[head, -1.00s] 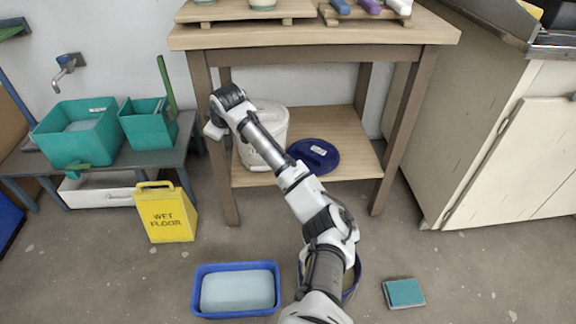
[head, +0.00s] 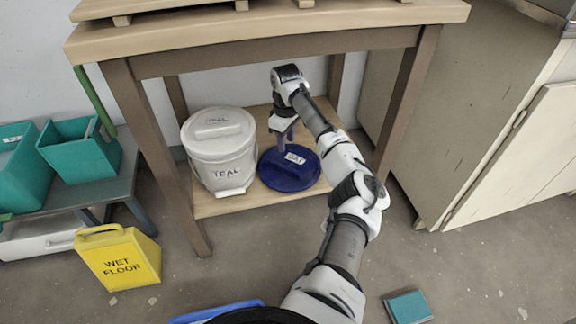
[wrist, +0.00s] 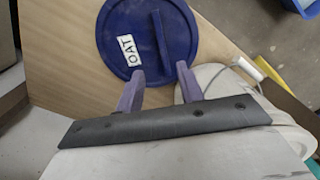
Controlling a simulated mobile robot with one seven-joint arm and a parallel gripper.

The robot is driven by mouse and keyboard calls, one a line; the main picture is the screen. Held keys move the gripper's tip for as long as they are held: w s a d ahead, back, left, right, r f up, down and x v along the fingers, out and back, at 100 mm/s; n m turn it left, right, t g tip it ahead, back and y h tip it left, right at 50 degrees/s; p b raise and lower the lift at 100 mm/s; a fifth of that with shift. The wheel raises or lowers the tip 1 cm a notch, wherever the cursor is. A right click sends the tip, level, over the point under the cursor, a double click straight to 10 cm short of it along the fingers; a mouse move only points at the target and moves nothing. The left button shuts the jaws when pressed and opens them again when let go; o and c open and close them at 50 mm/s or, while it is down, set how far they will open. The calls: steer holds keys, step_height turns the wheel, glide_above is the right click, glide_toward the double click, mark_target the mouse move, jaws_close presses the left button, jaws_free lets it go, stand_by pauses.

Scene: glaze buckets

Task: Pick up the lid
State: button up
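A round dark blue lid (head: 290,172) with a white label reading OAT lies flat on the table's lower shelf, to the right of a white bucket. In the wrist view the lid (wrist: 150,40) shows a straight raised bar handle (wrist: 160,38) across its top. My gripper (head: 285,138) is above the lid's back left part, pointing down. In the wrist view my gripper (wrist: 158,72) has two purple fingers apart with nothing between them. The fingertips overlap the lid's near edge in that view; the exact height above it is hard to tell.
The white bucket (head: 225,165), labelled TEAL, has its own pale lid (head: 218,123) on. The tabletop (head: 270,35) overhangs the shelf (head: 225,207), with legs on both sides. A yellow wet-floor sign (head: 120,260) and a teal pad (head: 408,307) are on the floor.

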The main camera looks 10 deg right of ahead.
steer(key=b, duration=0.1)
glide_above(287, 168)
steer(key=f, duration=0.6)
steer(key=shift+w+f, duration=0.15)
steer(key=shift+w, duration=0.15)
steer(key=f, duration=0.1)
steer(key=f+b, duration=0.1)
steer(key=f, duration=0.1)
steer(key=f+b, duration=0.1)
steer(key=shift+s+f, duration=0.2)
steer(key=shift+s, duration=0.1)
steer(key=shift+f, duration=0.3)
steer(key=shift+f+p, duration=0.25)
steer(key=shift+p, duration=0.05)
jaws_close()
